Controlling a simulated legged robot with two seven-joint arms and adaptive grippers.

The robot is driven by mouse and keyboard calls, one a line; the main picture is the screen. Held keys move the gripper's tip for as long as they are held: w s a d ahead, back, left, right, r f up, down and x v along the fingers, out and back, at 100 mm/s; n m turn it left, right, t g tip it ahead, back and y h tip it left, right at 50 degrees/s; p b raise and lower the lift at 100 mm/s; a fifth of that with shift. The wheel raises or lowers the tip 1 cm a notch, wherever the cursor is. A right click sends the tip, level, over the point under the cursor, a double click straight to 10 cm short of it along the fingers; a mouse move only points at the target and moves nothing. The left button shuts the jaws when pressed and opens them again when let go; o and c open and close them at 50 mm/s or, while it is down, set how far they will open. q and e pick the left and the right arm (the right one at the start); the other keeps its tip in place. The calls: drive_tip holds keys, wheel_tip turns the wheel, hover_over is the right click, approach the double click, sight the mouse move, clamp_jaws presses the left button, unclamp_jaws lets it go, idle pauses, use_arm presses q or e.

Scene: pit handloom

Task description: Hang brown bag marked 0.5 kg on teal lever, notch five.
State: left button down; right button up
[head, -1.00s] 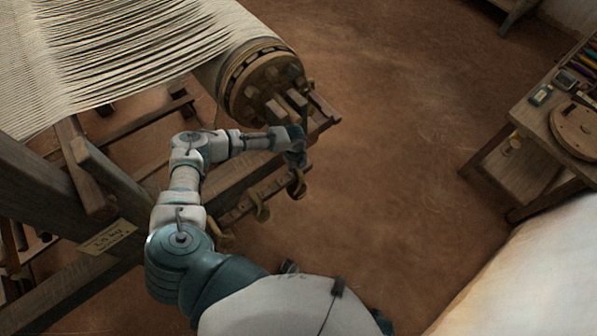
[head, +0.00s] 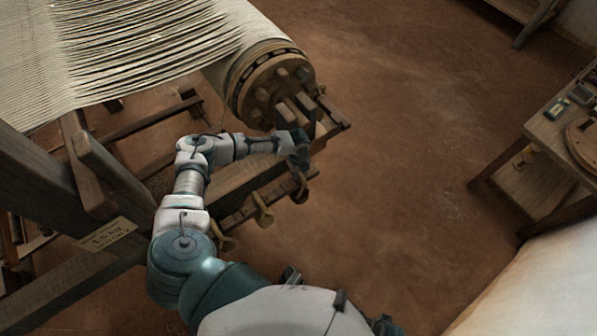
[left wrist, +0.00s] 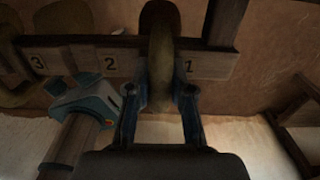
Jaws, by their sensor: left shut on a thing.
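My left gripper (head: 300,160) is at the numbered rack below the loom's roller end. In the left wrist view my left gripper (left wrist: 160,105) has its fingers closed on a brown, rounded, elongated thing (left wrist: 160,45), seemingly a bag. That thing stands in front of the rack board between the numbers 2 and 1. Its weight mark cannot be read. Other brownish hanging bags (head: 263,212) show along the rack in the head view. I cannot make out the teal lever or its notches.
The rack board (left wrist: 85,60) carries the numbers 3, 2 and 1. The loom roller (head: 270,85) and its beams crowd the left. A tag (head: 105,235) reading about 1.5 kg is on a beam. A wooden table (head: 545,135) stands right; open floor (head: 400,130) lies between.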

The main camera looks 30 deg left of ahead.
use_arm(q)
drive_tip(key=shift+s+f, duration=0.1)
drive_tip(key=shift+f, duration=0.15)
idle(0.6)
drive_tip(key=c, duration=0.9)
unclamp_jaws()
drive_tip(key=shift+f, duration=0.1)
drive_tip(key=shift+c, duration=0.2)
wheel_tip(320, 180, up, 12)
drive_tip(key=shift+f, duration=0.1)
